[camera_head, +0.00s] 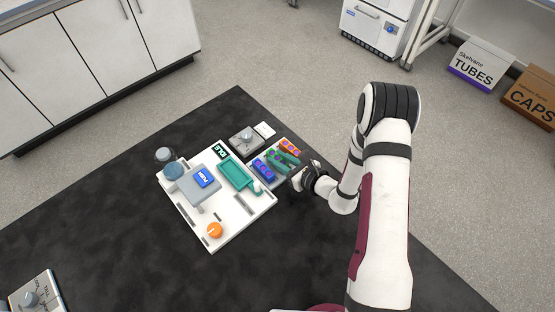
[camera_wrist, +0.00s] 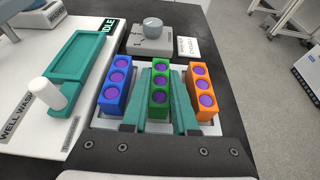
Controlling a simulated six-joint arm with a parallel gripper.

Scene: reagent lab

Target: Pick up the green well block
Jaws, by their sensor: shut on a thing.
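The green well block (camera_wrist: 160,86), with several purple wells in a row, stands in the middle of the light tray (camera_wrist: 107,122) in the wrist view. My gripper (camera_wrist: 160,104) has its two teal fingers on either side of the green block, closed against it. A blue well block (camera_wrist: 115,82) stands to its left and an orange well block (camera_wrist: 202,92) to its right, both apart from the fingers. In the head view, my gripper (camera_head: 290,164) reaches in from the right and partly hides the green block between the blue (camera_head: 263,169) and orange (camera_head: 290,147) blocks.
A white well-wash station (camera_head: 232,218) with a teal trough (camera_head: 237,177), a white peg (camera_wrist: 47,93) and an orange knob (camera_head: 215,230) lies left of the tray. A grey dial box (camera_head: 246,139) and a white label card (camera_head: 264,130) sit behind it.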

